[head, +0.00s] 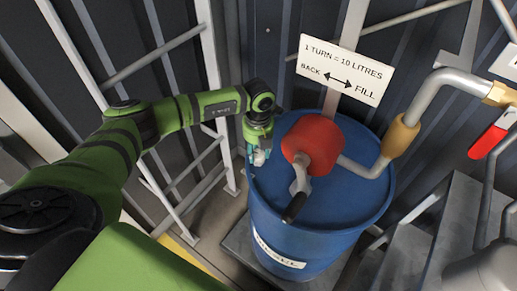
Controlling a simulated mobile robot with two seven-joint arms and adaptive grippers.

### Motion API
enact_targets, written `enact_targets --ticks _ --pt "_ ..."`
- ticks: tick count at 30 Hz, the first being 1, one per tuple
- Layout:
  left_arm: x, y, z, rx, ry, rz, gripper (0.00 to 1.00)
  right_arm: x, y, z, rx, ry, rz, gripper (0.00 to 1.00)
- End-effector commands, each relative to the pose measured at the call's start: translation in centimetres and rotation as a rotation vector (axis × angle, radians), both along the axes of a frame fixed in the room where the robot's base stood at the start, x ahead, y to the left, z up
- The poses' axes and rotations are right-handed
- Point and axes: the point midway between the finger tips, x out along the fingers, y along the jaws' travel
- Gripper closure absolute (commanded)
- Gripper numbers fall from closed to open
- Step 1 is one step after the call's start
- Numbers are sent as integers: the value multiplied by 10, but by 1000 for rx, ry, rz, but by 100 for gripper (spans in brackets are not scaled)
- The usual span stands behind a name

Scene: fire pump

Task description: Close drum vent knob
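The blue drum (335,205) stands upright at the middle of the head view, with a white label on its front. My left gripper (259,158) points down at the left rim of the drum's top. Its fingertips are small and partly dark, and I cannot tell whether they are open or shut, or touch anything. I cannot make out the vent knob; the gripper or the pump may hide it. My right gripper is not in view.
A red pump (312,138) with a crank handle (297,197) rises from the drum top, close to the right of my gripper. A grey pipe (365,169) runs right to a brass fitting (400,137). A sign (345,70) hangs behind. Metal frame bars (213,75) stand left.

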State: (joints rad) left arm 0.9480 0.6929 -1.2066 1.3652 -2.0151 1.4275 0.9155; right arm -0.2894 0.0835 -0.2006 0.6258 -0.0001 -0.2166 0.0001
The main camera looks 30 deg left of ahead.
Motion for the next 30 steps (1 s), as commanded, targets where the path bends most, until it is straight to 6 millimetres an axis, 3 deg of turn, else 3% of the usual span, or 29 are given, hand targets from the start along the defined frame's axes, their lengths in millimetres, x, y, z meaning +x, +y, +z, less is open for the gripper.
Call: enact_targets --ticks 8,17,30 --pt "3 0 1 -2 -10 -1 92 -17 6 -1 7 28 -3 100" --pt "4 0 0 -2 -16 -82 93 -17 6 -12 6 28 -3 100" --pt "6 -2 -1 -1 -22 -450 93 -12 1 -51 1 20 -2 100"
